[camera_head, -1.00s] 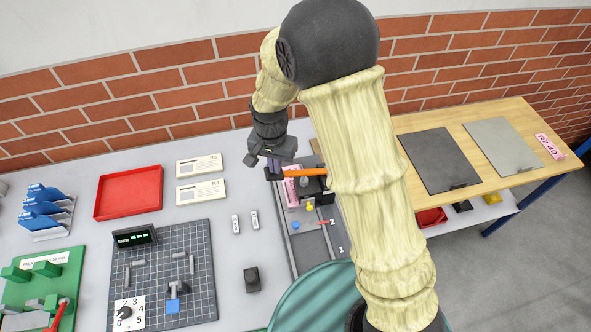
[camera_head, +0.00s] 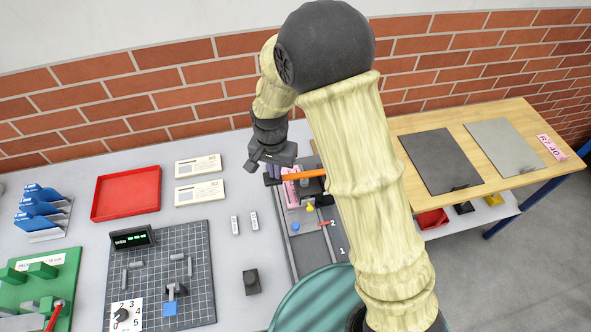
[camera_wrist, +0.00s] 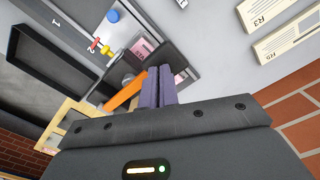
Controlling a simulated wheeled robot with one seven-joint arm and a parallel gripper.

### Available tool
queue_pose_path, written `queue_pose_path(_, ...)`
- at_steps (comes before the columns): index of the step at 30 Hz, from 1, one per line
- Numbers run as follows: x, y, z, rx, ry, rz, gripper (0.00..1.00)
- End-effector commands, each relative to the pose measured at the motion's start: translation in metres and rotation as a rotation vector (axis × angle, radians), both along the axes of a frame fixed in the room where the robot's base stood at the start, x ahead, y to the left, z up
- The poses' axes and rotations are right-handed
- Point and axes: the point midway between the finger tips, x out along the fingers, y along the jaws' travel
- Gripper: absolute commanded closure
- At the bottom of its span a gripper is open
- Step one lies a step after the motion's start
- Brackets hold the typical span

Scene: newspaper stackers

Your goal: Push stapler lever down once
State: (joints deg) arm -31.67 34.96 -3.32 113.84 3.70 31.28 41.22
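The stapler's orange lever (camera_head: 303,174) sticks out leftward from a dark stapler body on the grey station at the foot of the wall, partly behind my arm. In the wrist view the lever (camera_wrist: 124,93) slants up to the right, its tip next to my fingers. My gripper (camera_head: 272,178) is at the lever's left end. In the wrist view its two purple fingers (camera_wrist: 160,86) lie together with nothing seen between them. I cannot tell whether they touch the lever. A pink labelled block (camera_head: 291,188) stands beside the lever.
The station has a blue knob (camera_head: 295,227), a yellow knob (camera_head: 310,208) and red markers. To the left are white cards (camera_head: 199,191), a red tray (camera_head: 126,193) and a gridded mat (camera_head: 190,244). A wooden table (camera_head: 475,139) is at right. The desk between cards and station is mostly clear.

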Motion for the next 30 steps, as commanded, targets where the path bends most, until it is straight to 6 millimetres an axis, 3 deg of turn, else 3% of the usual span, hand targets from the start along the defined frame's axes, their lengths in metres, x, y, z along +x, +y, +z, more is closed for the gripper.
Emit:
queue_pose_path(17,0.000,-0.002,-0.003,-0.004,0.002,-0.002,1.00)
queue_pose_path(30,0.000,-0.001,0.025,-0.002,0.001,0.000,1.00)
